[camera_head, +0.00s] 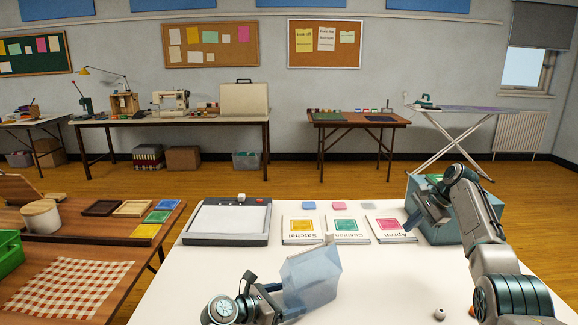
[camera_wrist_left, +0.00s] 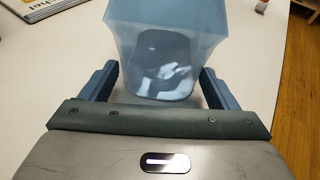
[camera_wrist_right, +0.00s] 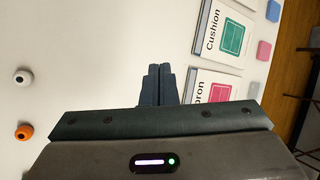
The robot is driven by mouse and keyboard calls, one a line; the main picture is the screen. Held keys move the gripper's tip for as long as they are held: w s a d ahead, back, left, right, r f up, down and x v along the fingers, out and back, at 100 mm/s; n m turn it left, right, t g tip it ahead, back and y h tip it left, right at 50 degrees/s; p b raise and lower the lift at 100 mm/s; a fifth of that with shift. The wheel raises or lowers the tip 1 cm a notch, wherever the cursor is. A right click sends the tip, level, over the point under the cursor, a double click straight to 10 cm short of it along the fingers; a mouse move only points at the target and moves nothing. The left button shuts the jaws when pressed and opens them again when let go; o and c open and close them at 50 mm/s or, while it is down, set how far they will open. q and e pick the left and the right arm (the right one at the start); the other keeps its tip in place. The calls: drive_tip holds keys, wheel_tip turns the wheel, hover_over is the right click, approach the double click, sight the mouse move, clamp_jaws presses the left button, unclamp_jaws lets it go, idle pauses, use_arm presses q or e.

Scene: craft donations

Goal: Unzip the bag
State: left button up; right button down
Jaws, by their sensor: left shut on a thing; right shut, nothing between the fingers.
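A translucent blue bag (camera_head: 312,280) stands above the front of the white table, slightly tilted. My left gripper (camera_head: 272,296) is shut on the bag. In the left wrist view, the bag (camera_wrist_left: 165,30) sits between the two spread fingers (camera_wrist_left: 158,88), and a dark and white shape shows through its wall. A small pale piece is at the bag's upper right corner in the head view; I cannot make out the zip. My right gripper (camera_head: 410,222) is shut and empty, apart from the bag, near the Apron card. Its closed fingers (camera_wrist_right: 158,82) show in the right wrist view.
Satchel (camera_head: 303,237), Cushion (camera_head: 347,237) and Apron (camera_head: 388,237) cards lie beside a grey-framed white board (camera_head: 230,220). A blue bin (camera_head: 440,230) stands behind my right arm. White (camera_head: 439,314) and orange (camera_wrist_right: 23,131) beads lie at the front.

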drive_tip(key=s+a+r+g, duration=0.2)
drive_tip(key=a+r, duration=0.3)
drive_tip(key=a, duration=0.4)
drive_tip(key=s+a+r+g, duration=0.25)
drive_tip(key=a+r, duration=0.25)
drive_tip(key=a, duration=0.3)
drive_tip(key=x, duration=0.7)
drive_tip(key=shift+a+f+m, duration=0.25)
drive_tip(key=shift+f+m, duration=0.05)
drive_tip(key=shift+f, duration=0.05)
drive_tip(key=shift+g, duration=0.25)
drive_tip(key=shift+w+a+f, duration=0.1)
drive_tip(key=shift+a+f, duration=0.1)
idle(0.6)
use_arm(q)
drive_tip(key=o, duration=0.7)
drive_tip(key=shift+a, duration=0.1)
